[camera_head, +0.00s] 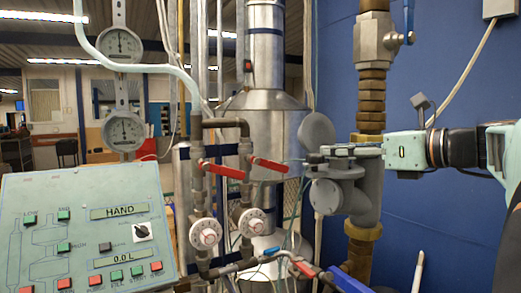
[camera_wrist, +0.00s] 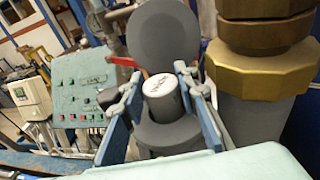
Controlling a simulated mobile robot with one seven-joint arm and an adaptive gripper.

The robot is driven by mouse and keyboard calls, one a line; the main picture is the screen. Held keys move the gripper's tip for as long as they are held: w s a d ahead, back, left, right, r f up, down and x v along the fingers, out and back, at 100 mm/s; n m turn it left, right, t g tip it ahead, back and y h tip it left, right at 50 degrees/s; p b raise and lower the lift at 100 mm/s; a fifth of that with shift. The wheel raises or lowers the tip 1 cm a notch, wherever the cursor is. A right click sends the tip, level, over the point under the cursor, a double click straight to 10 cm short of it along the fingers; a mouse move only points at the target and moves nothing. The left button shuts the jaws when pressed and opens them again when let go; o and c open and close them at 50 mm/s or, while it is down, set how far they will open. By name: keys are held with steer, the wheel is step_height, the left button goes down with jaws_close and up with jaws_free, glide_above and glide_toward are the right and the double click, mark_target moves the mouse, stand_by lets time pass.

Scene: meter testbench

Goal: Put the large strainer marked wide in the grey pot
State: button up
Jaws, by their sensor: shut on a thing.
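A thick brass pipe (camera_head: 370,90) rises close to the pot. Red-handled valves (camera_head: 222,170) stand left of it. A control panel (camera_head: 85,230) is at the lower left, with dial gauges (camera_head: 122,45) above. A blue wall (camera_head: 450,220) lies behind my arm.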

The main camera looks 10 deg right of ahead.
steer(key=shift+f+b, duration=0.3)
steer(key=shift+f, duration=0.25)
stand_by(0.4)
steer(key=o, duration=1.3)
